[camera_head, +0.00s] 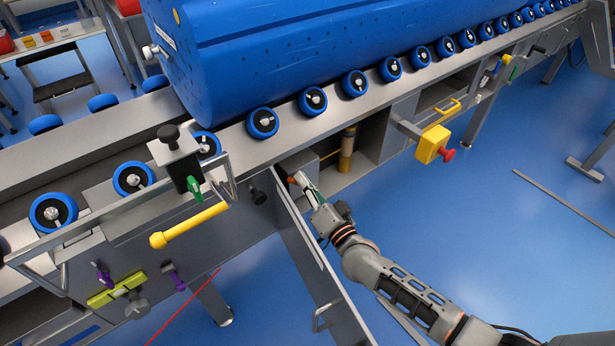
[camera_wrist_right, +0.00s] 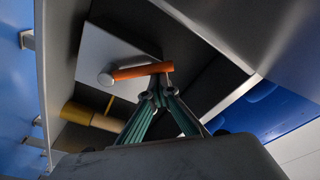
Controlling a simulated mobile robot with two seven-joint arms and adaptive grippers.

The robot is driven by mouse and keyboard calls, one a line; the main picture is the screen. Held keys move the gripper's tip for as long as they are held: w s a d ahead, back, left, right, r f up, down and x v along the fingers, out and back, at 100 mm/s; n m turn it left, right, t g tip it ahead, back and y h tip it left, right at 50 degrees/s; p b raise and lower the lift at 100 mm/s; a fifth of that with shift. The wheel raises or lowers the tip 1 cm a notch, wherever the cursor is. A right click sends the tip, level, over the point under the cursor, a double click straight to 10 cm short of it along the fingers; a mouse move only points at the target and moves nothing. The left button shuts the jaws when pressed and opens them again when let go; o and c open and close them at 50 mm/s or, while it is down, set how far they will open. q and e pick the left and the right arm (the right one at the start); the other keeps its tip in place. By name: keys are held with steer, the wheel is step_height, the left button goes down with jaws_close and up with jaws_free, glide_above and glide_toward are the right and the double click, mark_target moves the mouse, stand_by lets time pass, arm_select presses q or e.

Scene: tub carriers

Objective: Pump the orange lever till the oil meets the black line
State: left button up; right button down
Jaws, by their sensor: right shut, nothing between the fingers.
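The orange lever (camera_wrist_right: 140,71) sticks out from a pale round pivot on a light grey box (camera_wrist_right: 95,50) inside the open cabinet. In the head view only a bit of the lever (camera_head: 292,181) shows at my right gripper. My right gripper (camera_wrist_right: 159,84) is shut and empty, its fingertips at the lever's free end; I cannot tell whether they touch it. The amber oil cylinder (camera_head: 347,148) stands right of the box; in the wrist view it lies sideways at lower left (camera_wrist_right: 92,117). Its oil level and black line are too small to make out. My left gripper is out of view.
The open cabinet door (camera_head: 312,262) hangs left of my right arm. A yellow box with a red button (camera_head: 432,145) juts out at the right. A yellow-handled lever (camera_head: 188,225) is at the left.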

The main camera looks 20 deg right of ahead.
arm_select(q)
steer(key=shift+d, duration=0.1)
arm_select(e)
steer(key=shift+s+a+f+n, duration=0.1)
steer(key=shift+a+f+n, duration=0.2)
steer(key=shift+n, duration=0.1)
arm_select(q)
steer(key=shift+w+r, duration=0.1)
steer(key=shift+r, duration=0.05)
arm_select(e)
steer(key=shift+f, duration=0.1)
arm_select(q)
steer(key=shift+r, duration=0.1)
